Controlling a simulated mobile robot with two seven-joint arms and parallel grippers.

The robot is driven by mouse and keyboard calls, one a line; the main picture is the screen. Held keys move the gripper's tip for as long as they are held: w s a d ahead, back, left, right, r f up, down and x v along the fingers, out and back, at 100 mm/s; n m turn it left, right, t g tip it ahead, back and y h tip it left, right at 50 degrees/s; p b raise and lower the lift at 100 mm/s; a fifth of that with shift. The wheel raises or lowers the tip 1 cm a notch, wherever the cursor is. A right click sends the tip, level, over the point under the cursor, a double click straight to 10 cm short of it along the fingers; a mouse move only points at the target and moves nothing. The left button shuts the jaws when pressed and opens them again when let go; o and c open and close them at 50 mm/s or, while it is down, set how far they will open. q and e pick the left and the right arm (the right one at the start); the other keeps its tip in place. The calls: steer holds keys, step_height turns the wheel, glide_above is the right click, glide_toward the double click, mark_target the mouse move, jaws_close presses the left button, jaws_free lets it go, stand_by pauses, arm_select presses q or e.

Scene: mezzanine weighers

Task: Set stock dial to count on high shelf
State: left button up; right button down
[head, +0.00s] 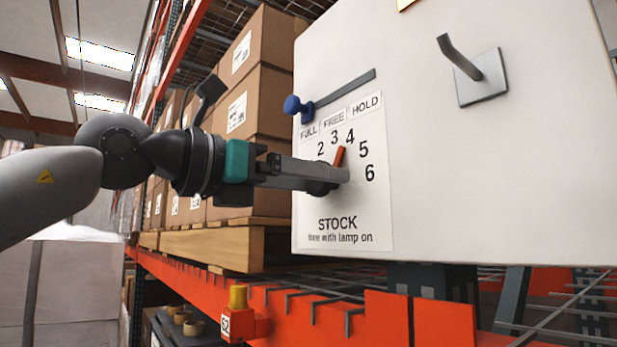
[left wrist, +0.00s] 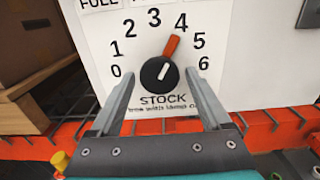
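The stock dial is a round black knob (left wrist: 159,73) with a white line and a red-orange pointer (left wrist: 172,46), on a white plate numbered 0 to 6 and marked STOCK. The pointer is aimed up and right, near the 4. In the head view the red pointer (head: 339,156) shows above my gripper, and the knob is mostly hidden behind the fingers. My left gripper (head: 340,178) is at the dial. In the left wrist view its two fingers (left wrist: 160,78) are apart, one on each side of the knob, with a visible gap to it. My right gripper is not in view.
A blue slider knob (head: 292,104) sits at the FULL end above the dial. A metal hook (head: 470,72) juts from the white panel. Stacked boxes (head: 256,100) stand behind on a pallet. An orange shelf beam (head: 330,315) with a yellow button-like part (head: 238,297) runs below.

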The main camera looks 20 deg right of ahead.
arm_select(q)
steer(key=c, duration=1.2)
steer(key=shift+f+n+b, duration=0.1)
steer(key=shift+n+b, duration=1.2)
steer(key=shift+b, duration=0.1)
steer(key=shift+n+b, duration=1)
steer(key=shift+n, duration=0.5)
steer(key=o, duration=1.4)
steer(key=shift+c, duration=0.2)
